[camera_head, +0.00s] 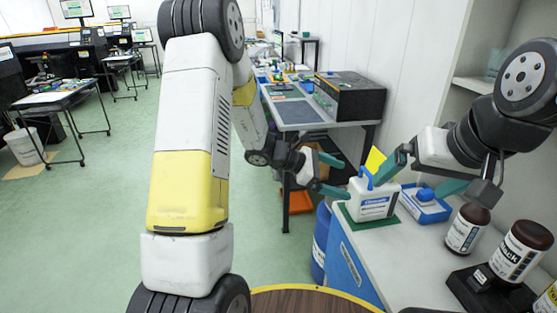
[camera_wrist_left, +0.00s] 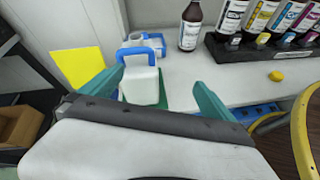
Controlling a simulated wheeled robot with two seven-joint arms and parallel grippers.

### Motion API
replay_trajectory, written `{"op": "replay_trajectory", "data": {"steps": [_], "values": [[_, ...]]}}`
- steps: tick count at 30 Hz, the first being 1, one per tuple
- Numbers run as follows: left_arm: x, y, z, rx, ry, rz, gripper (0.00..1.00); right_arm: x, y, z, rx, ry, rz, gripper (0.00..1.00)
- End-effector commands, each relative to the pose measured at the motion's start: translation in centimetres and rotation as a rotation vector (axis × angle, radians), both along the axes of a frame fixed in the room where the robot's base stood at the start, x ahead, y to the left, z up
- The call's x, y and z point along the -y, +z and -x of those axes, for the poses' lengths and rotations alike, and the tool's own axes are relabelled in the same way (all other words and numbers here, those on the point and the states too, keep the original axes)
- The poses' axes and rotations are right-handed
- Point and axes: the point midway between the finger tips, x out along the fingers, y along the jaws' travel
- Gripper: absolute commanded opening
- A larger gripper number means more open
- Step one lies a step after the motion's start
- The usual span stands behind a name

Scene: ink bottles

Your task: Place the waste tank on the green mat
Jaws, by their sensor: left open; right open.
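The waste tank, seen as a white jug (camera_head: 374,204) with a blue handle and a printed label, stands upright on the green mat (camera_head: 349,216) at the counter's near left corner. It also shows in the left wrist view (camera_wrist_left: 140,86), with a strip of the mat (camera_wrist_left: 163,101) beside it. My left gripper (camera_head: 334,175) is open just left of the jug. In the wrist view its teal fingers (camera_wrist_left: 155,98) are spread to either side of the jug; contact cannot be told. My right gripper (camera_head: 424,177) is open above and right of the jug.
A blue-and-white tray (camera_head: 425,207) sits just right of the jug. A brown bottle (camera_head: 466,230) and a black rack of bottles (camera_head: 487,290) stand further right. A yellow sheet (camera_head: 376,160) is behind the jug. A blue drum (camera_head: 321,243) stands left of the counter.

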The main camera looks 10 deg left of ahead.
Motion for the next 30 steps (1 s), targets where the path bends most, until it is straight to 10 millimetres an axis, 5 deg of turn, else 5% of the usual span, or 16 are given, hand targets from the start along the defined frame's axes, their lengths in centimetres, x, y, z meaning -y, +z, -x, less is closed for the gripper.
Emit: {"op": "replay_trajectory", "data": {"steps": [3,9,21,30], "values": [[-0.5,5.2,4.1,0.182,-0.178,-0.117,1.0,0.0,0.0,0.0,0.0,0.0,0.0,1.0],[-2.9,10.3,11.0,0.474,-0.455,-0.355,1.0,0.0,0.0,0.0,0.0,0.0,0.0,1.0],[-12.2,15.4,21.2,1.001,-0.91,-0.973,1.0,0.0,0.0,0.0,0.0,0.0,0.0,1.0],[-16.8,17.2,23.8,1.163,-1.065,-1.287,1.0,0.0,0.0,0.0,0.0,0.0,0.0,1.0]]}}
